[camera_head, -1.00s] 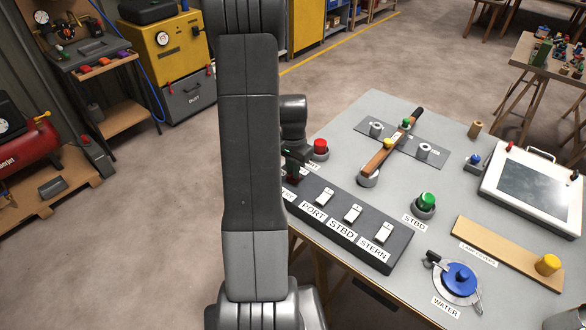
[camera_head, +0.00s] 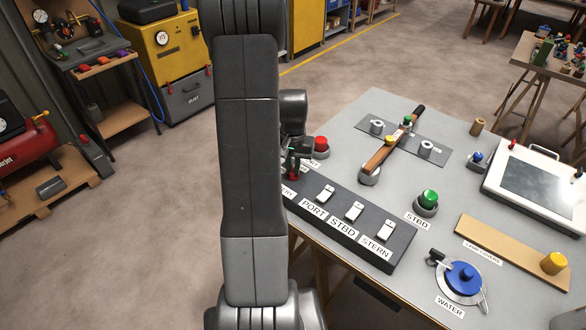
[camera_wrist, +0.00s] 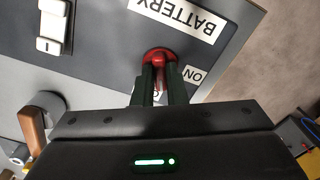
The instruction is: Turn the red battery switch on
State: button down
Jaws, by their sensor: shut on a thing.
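The red battery switch (camera_wrist: 158,54) shows in the wrist view on a dark panel, beside a white BATTERY label (camera_wrist: 188,20) and an ON label (camera_wrist: 194,75). My gripper (camera_wrist: 160,72) is shut on the red switch, with one finger on each side of its handle. The fingers hide much of the handle, so its exact angle is hard to tell. In the head view my gripper (camera_head: 291,165) is at the left end of the dark switch panel (camera_head: 347,238), partly hidden behind my arm. A little red shows between the fingers there.
White rocker switches marked PORT (camera_head: 326,194), STBD (camera_head: 354,212) and STERN (camera_head: 386,231) sit along the panel.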

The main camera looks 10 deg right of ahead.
aim_at(293, 169)
jog(key=n+b, duration=0.1)
jog(key=n, duration=0.5)
jog(key=shift+n+b, duration=0.3)
jog(key=shift+b, duration=0.05)
jog(key=n+b, duration=0.1)
jog(key=n, duration=0.5)
dwell(0.4)
jog(key=c, duration=1.5)
grip_release()
jog(key=shift+o, duration=0.2)
notch_tip(293, 169, up, 14)
